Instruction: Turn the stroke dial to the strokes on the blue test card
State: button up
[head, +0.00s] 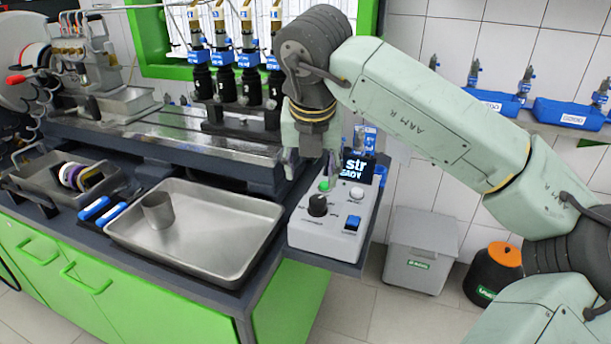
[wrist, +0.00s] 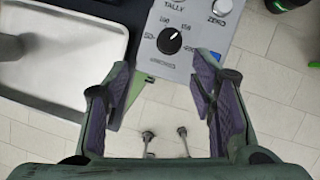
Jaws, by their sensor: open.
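The stroke dial is a black knob (head: 317,205) on a light grey control box (head: 338,238). In the wrist view the dial (wrist: 174,41) shows a white pointer mark toward the upper right, with small numbers around it that are hard to read. My gripper (head: 311,167) is above the box in the head view. In the wrist view my gripper (wrist: 162,72) is open and empty, its fingers on either side and below the dial in the picture, apart from it. A blue and white item (head: 364,138) stands behind the display; I cannot tell whether it is the test card.
The box carries a dark display (head: 358,167) reading "str", a green button (head: 324,185), a white knob (head: 356,193) marked ZERO in the wrist view, and a blue switch (head: 352,223). A metal tray (head: 200,265) with a grey cup (head: 158,211) lies left of it.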

aim_at(318, 199)
jog(key=x, duration=0.3)
jog(key=d+p+x, duration=0.1)
jog(key=x, duration=0.3)
jog(key=p+x, duration=0.1)
jog(key=x, duration=0.2)
jog(key=shift+w+d+f, duration=0.2)
jog(key=shift+w, duration=0.1)
jog(key=shift+c, duration=0.5)
jog(key=c, duration=1)
jog(key=shift+c, duration=0.2)
